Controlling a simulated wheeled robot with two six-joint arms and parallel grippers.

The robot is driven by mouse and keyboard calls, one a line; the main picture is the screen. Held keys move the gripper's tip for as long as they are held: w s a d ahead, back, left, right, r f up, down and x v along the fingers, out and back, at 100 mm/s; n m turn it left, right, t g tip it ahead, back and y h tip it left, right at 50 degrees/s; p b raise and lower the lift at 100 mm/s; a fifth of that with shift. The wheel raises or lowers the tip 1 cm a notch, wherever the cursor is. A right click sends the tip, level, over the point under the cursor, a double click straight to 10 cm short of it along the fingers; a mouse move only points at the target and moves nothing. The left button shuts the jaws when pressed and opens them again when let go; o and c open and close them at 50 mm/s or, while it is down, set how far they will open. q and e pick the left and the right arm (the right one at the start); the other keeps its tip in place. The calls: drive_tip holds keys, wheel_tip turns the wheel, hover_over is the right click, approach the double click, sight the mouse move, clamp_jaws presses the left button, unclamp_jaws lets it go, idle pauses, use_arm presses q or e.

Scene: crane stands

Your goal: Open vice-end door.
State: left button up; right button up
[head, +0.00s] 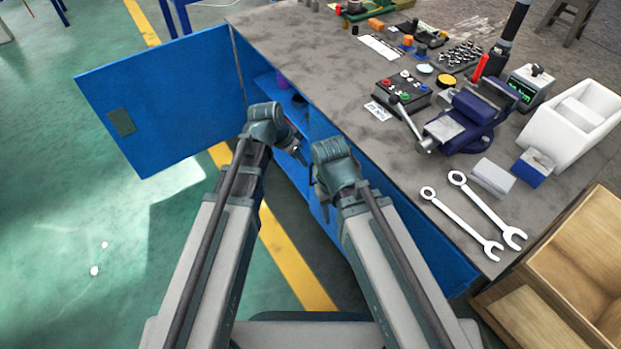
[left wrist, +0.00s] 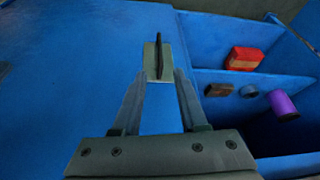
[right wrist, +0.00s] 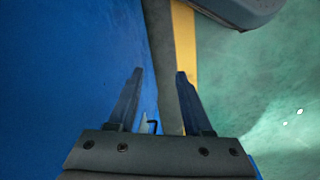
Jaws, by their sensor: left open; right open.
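The blue bench's vice-end door (head: 430,250) looks shut, or nearly so, below the vice (head: 470,118). In the left wrist view its blue panel (left wrist: 75,75) carries a pale plate with a black bar handle (left wrist: 158,52). My left gripper (head: 300,155) is open; the handle shows just past its fingertips, and I cannot tell if they touch. My right gripper (head: 317,192) is open and empty beside the blue front. In the right wrist view a small black hook-like piece (right wrist: 153,126) shows near its base. The handle is hidden in the head view.
The other door (head: 165,95) stands wide open at the left. Beside it, open shelves hold a red box (left wrist: 245,59) and a purple cylinder (left wrist: 283,104). Spanners (head: 480,215) lie on the bench top (head: 300,50). A wooden crate (head: 575,262) stands at the right. Green floor is clear at left.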

use_arm(q)
drive_tip(key=b, duration=1.3)
approach(311, 184)
drive_tip(key=w+f, duration=0.1)
drive_tip(key=w+d+f, duration=0.1)
drive_tip(key=f, duration=0.1)
drive_tip(key=w+d+f, duration=0.1)
drive_tip(key=shift+w+d+f, duration=0.1)
drive_tip(key=shift+d+f, duration=0.15)
clamp_jaws()
idle(0.5)
